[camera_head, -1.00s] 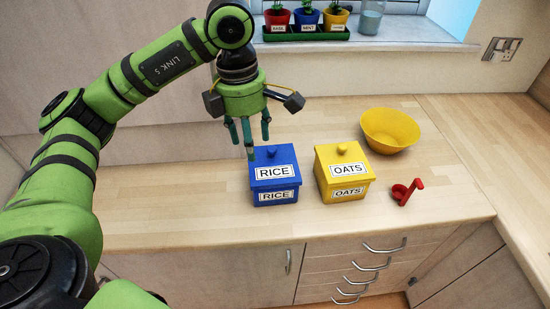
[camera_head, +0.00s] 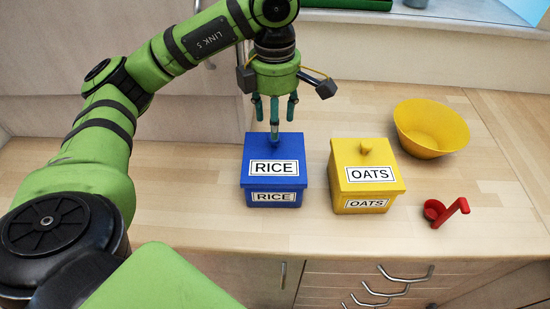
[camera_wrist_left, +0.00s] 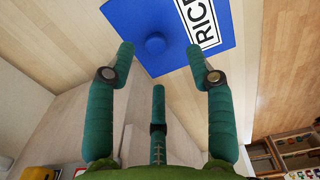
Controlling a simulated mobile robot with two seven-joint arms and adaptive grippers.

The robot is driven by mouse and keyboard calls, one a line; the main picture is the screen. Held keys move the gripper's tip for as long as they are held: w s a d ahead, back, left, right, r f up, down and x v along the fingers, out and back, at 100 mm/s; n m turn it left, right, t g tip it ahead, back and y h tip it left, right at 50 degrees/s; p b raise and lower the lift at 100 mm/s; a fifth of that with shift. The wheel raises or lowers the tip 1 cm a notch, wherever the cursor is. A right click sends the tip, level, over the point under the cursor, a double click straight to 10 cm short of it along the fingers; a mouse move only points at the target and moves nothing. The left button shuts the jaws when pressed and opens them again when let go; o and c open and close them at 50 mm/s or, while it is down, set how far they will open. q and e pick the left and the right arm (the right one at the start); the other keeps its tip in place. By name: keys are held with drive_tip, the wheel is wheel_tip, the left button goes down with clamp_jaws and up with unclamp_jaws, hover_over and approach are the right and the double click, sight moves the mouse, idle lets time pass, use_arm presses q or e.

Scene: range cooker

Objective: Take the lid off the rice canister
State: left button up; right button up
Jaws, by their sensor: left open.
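The blue rice canister (camera_head: 272,197) stands on the worktop with its blue lid (camera_head: 292,148) on, labelled RICE on lid and body. In the left wrist view the lid (camera_wrist_left: 170,20) shows from above with a round blue knob (camera_wrist_left: 155,43). My left gripper (camera_head: 275,115) points down just above the back of the lid. In the left wrist view its teal fingers (camera_wrist_left: 160,65) are apart and empty, with the knob ahead of the gap between them. In the head view the fingers cover part of the knob. My right gripper is not in view.
A yellow oats canister (camera_head: 366,190) with a knobbed lid stands close on the right of the rice canister. A yellow bowl (camera_head: 432,130) and a red scoop (camera_head: 443,211) lie further right. The worktop left of the rice canister (camera_head: 180,205) is clear.

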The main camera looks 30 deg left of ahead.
sight(274, 154)
use_arm(q)
drive_tip(key=shift+w+f, duration=0.1)
drive_tip(key=shift+f, duration=0.35)
drive_tip(key=shift+a+f, duration=0.1)
drive_tip(key=shift+f, duration=0.8)
wheel_tip(274, 154, down, 3)
drive_tip(key=shift+w+a+r+p, duration=0.1)
drive_tip(key=shift+p, duration=0.5)
drive_tip(key=shift+f, duration=0.45)
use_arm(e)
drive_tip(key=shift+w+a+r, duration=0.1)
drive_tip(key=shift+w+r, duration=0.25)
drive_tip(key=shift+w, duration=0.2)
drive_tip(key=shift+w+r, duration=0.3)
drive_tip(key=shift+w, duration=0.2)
use_arm(q)
clamp_jaws()
